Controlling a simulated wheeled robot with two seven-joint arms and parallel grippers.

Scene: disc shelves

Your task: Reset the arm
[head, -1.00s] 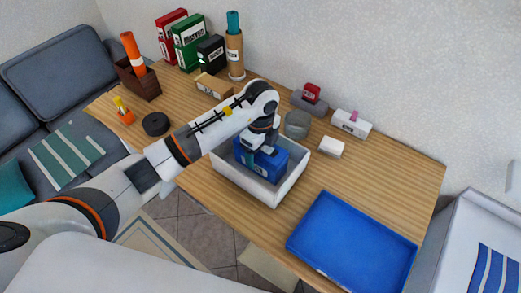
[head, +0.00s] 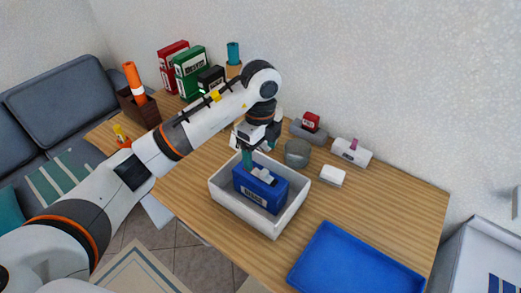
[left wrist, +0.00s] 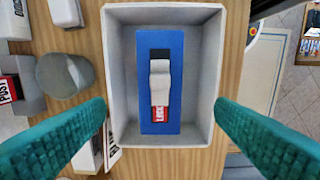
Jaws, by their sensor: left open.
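My left gripper (head: 257,150) is open and empty above the white bin (head: 227,198) on the wooden table. Its teal fingers (left wrist: 160,140) stand wide apart at both sides of the left wrist view. A blue box (head: 262,188) with a whitish piece on its top and a label on its side sits inside the bin, below the fingers and apart from them. The left wrist view shows the box (left wrist: 146,80) from above, within the bin's walls (left wrist: 213,60). My right gripper is not in view.
A blue tray (head: 350,262) lies at the table's front right. A grey round container (head: 297,152), a small white box (head: 332,176) and a white labelled box (head: 351,152) stand right of the bin. Binders (head: 190,72) and a brown holder (head: 143,112) stand at the back left.

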